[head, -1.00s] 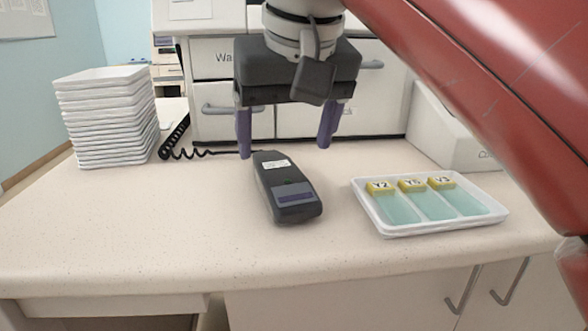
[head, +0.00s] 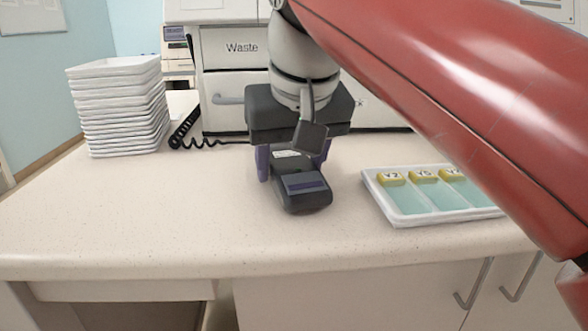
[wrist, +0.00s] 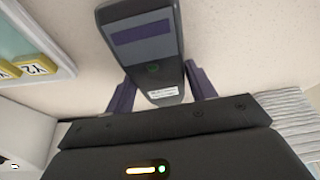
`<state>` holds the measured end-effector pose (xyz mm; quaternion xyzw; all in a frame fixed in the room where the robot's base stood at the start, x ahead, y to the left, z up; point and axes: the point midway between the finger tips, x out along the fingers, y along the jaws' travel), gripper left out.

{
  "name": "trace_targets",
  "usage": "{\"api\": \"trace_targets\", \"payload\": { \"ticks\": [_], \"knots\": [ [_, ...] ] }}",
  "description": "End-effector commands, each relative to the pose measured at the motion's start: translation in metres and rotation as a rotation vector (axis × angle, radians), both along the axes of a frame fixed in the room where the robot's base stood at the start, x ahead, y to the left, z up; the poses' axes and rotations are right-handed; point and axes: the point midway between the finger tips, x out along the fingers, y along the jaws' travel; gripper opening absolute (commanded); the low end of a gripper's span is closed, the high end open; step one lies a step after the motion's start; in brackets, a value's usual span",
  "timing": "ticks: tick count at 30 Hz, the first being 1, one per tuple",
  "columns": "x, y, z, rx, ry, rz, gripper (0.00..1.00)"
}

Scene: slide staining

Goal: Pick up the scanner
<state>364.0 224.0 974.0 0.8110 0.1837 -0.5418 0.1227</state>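The scanner (head: 305,190) is a dark grey handheld device with a purple-blue panel, lying on the pale counter. In the wrist view the scanner (wrist: 146,50) shows its panel, a small green mark and a white label. My gripper (head: 293,168) is low over the scanner's far end, with one purple finger on each side of it. In the wrist view my gripper (wrist: 162,95) has its fingers apart, with gaps between them and the scanner's narrow end. The far end of the scanner is partly hidden by my gripper in the head view.
A white tray (head: 408,219) with teal compartments and yellow labelled tags stands to the right. A stack of white trays (head: 118,105) stands at the back left. Drawers marked Waste (head: 232,62) and a coiled black cord (head: 183,130) are behind. The counter's front left is clear.

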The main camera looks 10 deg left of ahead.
Motion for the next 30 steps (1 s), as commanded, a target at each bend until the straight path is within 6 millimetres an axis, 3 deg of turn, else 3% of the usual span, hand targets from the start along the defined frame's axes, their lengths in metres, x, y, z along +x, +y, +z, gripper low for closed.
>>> {"api": "trace_targets", "payload": {
  "ticks": [1,7,17,30],
  "knots": [
    [0.0,0.0,0.0,0.0,0.0,0.0,0.48],
    [0.0,0.0,0.0,0.0,-0.001,0.0,0.24],
    [0.0,0.0,0.006,0.001,-0.001,-0.001,0.24],
    [0.001,0.0,0.072,0.001,-0.003,-0.002,0.24]
  ]
}}
